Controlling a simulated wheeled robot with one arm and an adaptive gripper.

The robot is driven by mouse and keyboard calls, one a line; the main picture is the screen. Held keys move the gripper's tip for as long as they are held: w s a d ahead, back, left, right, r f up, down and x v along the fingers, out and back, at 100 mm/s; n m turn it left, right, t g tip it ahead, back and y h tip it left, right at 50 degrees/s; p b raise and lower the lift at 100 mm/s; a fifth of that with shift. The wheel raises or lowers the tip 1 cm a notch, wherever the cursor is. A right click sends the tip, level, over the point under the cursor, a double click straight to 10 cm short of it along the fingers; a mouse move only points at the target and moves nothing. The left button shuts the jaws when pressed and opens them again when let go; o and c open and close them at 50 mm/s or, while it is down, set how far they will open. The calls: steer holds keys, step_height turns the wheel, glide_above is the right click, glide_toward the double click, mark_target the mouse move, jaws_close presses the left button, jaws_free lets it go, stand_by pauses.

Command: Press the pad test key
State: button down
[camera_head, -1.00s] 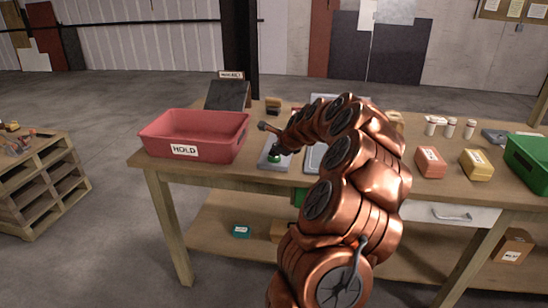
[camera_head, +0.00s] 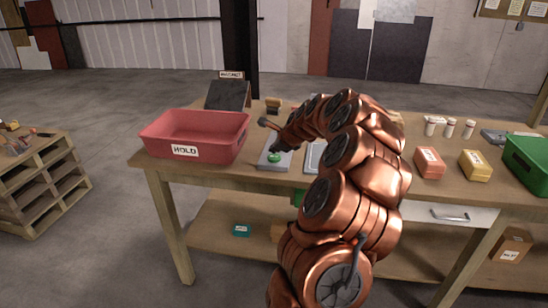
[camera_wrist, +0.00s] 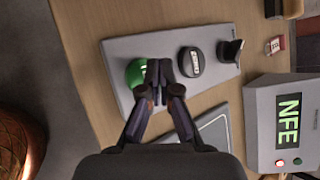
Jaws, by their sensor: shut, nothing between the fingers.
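A grey plate (camera_wrist: 120,54) on the bench bears a green domed button (camera_wrist: 137,72), a dark oval knob with a pale label (camera_wrist: 190,62) and a small black part (camera_wrist: 231,49). No readable marking shows which is the pad test key. My gripper (camera_wrist: 158,72) is shut and empty, its fingertips overlapping the green button's right edge in the wrist view. Contact cannot be told. In the head view the green button (camera_head: 275,156) shows clear on its plate, and my arm bends down just behind and right of it. My fingertips are hard to make out there.
A display box reading NFE (camera_wrist: 288,117) has red and green lamps. A red HOLD bin (camera_head: 192,136) stands left of the plate. Yellow (camera_head: 475,166) and red (camera_head: 430,163) boxes and a green bin (camera_head: 528,160) lie to the right.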

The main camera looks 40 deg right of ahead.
mark_target(275, 158)
steer(key=shift+r+p, duration=1.6)
steer(key=shift+r, duration=1)
steer(key=shift+f, duration=0.1)
